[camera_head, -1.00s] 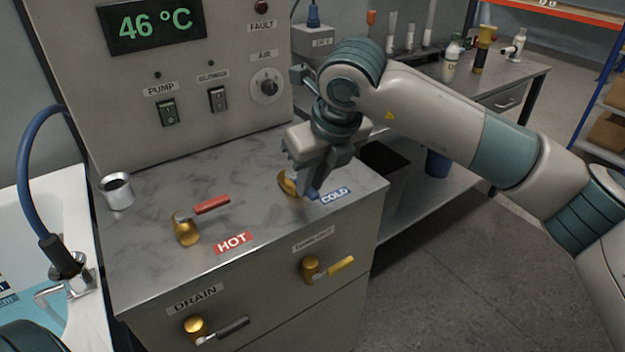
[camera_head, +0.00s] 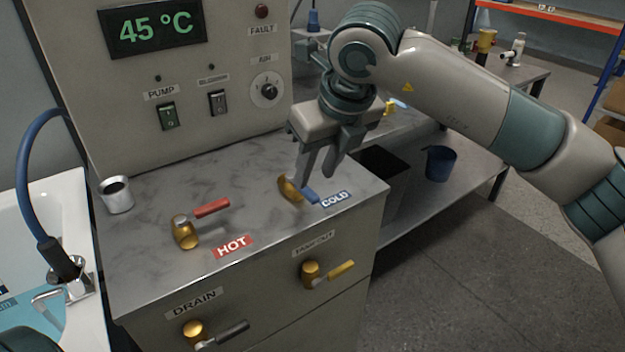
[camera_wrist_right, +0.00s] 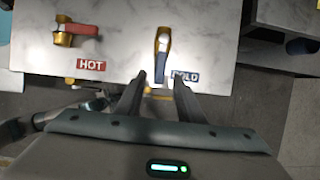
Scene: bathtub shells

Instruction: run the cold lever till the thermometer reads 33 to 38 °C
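The thermometer display (camera_head: 156,28) reads 45 °C in green digits. The cold lever (camera_head: 310,193), with a brass body and blue handle, stands on the metal top beside the blue COLD label (camera_head: 335,199). Its handle points toward the front right; in the right wrist view the cold lever (camera_wrist_right: 163,50) points toward me. My right gripper (camera_head: 316,177) is just above the cold lever, its fingers apart and empty. In the wrist view the cold lever's handle lies ahead of the gap between the fingertips (camera_wrist_right: 158,86).
The red hot lever (camera_head: 207,210) stands left on the same top, and a metal cup (camera_head: 116,195) stands behind it. DRAIN (camera_head: 222,336) and yellow-handled (camera_head: 335,272) levers stick out of the front panel. The tub (camera_head: 85,318) is at left.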

